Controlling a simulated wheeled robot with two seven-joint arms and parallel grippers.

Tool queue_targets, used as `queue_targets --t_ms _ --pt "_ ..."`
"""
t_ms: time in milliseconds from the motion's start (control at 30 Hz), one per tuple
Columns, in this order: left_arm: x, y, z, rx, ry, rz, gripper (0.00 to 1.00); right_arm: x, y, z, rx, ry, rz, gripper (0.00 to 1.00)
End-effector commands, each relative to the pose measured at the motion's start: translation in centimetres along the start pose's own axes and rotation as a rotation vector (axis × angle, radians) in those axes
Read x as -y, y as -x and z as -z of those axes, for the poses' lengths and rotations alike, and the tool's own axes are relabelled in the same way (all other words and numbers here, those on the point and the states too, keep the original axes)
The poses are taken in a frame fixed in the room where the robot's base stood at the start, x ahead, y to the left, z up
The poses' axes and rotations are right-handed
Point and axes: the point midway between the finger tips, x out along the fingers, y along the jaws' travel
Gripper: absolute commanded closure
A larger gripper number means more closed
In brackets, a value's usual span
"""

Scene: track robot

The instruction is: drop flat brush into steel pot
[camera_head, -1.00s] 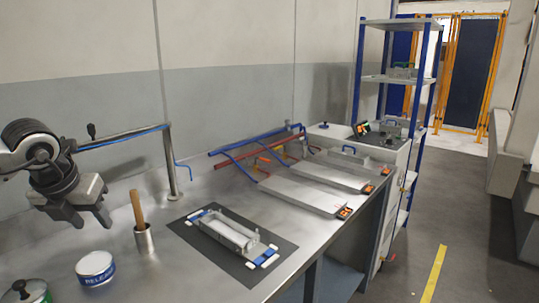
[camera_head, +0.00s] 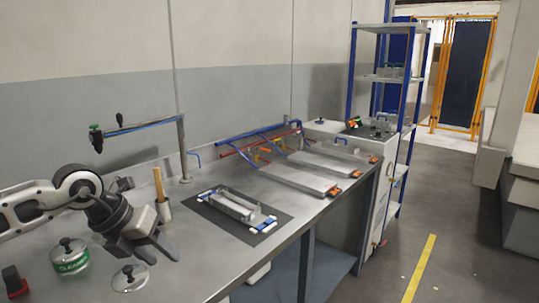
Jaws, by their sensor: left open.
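A small steel pot (camera_head: 165,210) stands on the steel bench at the left, near the back. A wooden handle (camera_head: 158,182), which looks like the flat brush's, sticks up out of it, leaning slightly. Its lower end is hidden inside the pot. My left gripper (camera_head: 158,254) is open and empty, with its fingers pointing down and to the right. It shows in front of the pot and below it in the picture, apart from the handle. My right gripper is not in view.
A green-labelled can (camera_head: 70,256) and a round knobbed metal lid (camera_head: 130,278) are at the front left. A fixture on a dark mat (camera_head: 262,232) lies right of the pot. A post with a horizontal arm (camera_head: 183,150) stands behind. Metal trays (camera_head: 300,180) lie farther right.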

Motion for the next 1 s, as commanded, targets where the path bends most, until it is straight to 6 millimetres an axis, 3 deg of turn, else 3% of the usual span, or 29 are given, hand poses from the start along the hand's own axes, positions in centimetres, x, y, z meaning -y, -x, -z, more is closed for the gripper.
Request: queue_targets --t_ms 167,200,300,400,500,633,767,867,1000 --pt "8.2 -5.1 3.9 -0.075 0.028 0.346 0.57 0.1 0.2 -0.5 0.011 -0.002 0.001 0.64" --pt "10.8 -6.0 4.9 -0.090 0.058 0.461 0.57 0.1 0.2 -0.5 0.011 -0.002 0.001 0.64" --pt "16.5 -7.0 7.1 -0.107 0.189 0.752 0.57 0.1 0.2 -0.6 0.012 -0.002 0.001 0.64" --pt "20.3 -6.8 8.0 -0.098 0.389 1.007 0.57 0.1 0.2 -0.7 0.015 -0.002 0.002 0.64" --pt "21.7 -6.5 8.0 -0.065 0.655 1.209 0.57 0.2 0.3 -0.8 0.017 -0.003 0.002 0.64" --pt "19.8 -7.2 7.5 0.013 1.076 1.371 0.57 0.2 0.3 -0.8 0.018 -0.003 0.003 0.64" --pt "14.7 -10.0 8.9 0.110 1.558 1.393 0.57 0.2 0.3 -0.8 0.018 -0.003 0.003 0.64" --pt "9.6 -13.2 12.3 0.191 1.944 1.306 0.57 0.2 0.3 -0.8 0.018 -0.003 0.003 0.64" --pt "3.8 -16.9 19.3 0.272 2.378 1.095 0.57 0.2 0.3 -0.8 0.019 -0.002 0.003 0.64"
